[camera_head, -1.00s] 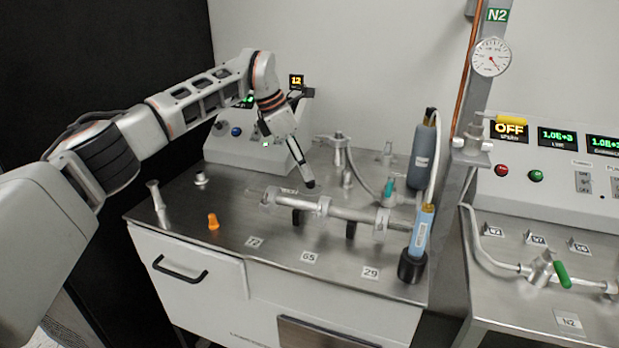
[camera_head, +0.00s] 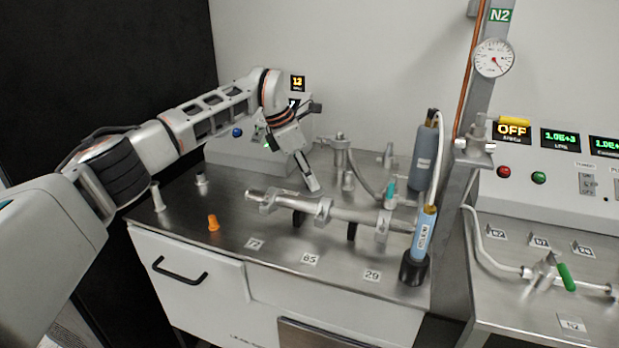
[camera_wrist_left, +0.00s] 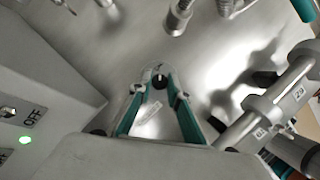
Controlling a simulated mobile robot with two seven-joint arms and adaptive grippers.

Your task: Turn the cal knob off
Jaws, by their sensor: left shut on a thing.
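My left gripper (camera_head: 312,186) reaches down to the steel bench top behind the metal tube assembly. In the left wrist view its teal-edged fingers (camera_wrist_left: 158,70) close together around a small dark knob (camera_wrist_left: 159,81). I take this for the cal knob, but its lettering is not readable. A pale label strip (camera_wrist_left: 148,122) shows between the fingers. In the head view the knob is hidden by the gripper. My right gripper is not in view.
The metal tube assembly (camera_head: 345,213) lies just in front of the gripper. An orange cone (camera_head: 213,223) stands on the bench (camera_head: 235,200). A grey-blue cylinder (camera_head: 424,155) stands to the right. A control box (camera_head: 230,152) stands behind the arm; its OFF marking shows in the wrist view.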

